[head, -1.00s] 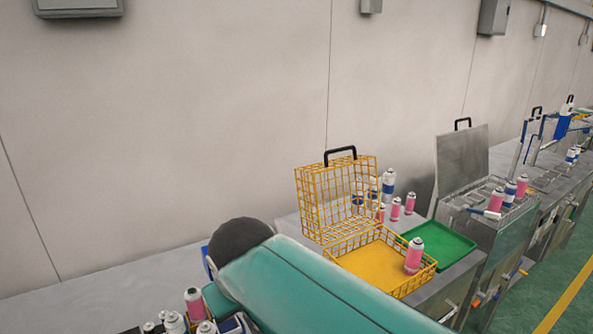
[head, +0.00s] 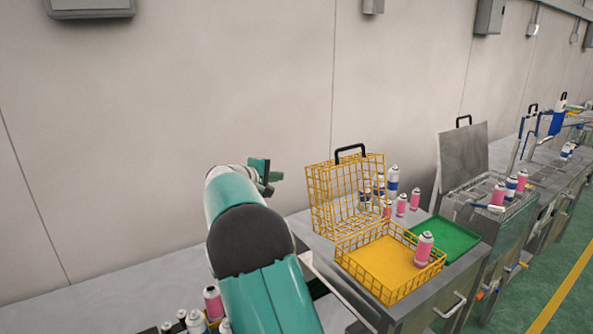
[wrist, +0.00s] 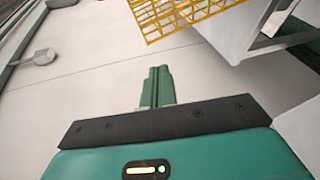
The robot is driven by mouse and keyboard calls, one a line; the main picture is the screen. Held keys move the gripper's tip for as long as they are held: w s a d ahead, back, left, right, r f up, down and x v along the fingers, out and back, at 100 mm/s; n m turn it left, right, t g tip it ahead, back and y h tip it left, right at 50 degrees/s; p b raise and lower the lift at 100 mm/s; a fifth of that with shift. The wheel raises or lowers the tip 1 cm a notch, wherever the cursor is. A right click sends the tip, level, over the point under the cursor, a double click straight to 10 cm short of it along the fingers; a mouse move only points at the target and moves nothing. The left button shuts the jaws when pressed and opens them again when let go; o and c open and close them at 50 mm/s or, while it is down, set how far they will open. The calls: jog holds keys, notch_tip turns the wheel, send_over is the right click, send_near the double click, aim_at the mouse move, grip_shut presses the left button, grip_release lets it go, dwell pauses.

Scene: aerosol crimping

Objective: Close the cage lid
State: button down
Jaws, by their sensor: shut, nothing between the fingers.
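The yellow wire cage lid (head: 322,192) stands open and upright at the back edge of the yellow cage base (head: 352,265). A black handle (head: 350,150) is on top of the lid. One pink can (head: 424,249) stands inside the base at its right. My gripper (head: 276,176) is left of the lid, apart from it, at about the height of its upper part. In the wrist view, the green fingers (wrist: 157,86) are shut together and empty. Part of the yellow wire cage (wrist: 180,16) shows beyond them at the top.
A green tray (head: 446,240) lies right of the cage on the metal bench. Several pink and blue cans stand behind the cage. A metal box with a raised lid (head: 462,158) stands farther right. The wall (head: 230,80) is behind, with free space above the bench.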

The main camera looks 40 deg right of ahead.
jog(key=w+d+f+n+h, duration=0.2)
jog(key=w+d, duration=0.1)
jog(key=w, duration=0.2)
jog(key=s+d, duration=0.1)
jog(key=d, duration=0.7)
jog(key=shift+s+d+t, duration=0.15)
jog(key=shift+d+t, duration=0.25)
jog(key=shift+s+r, duration=0.1)
dwell(0.5)
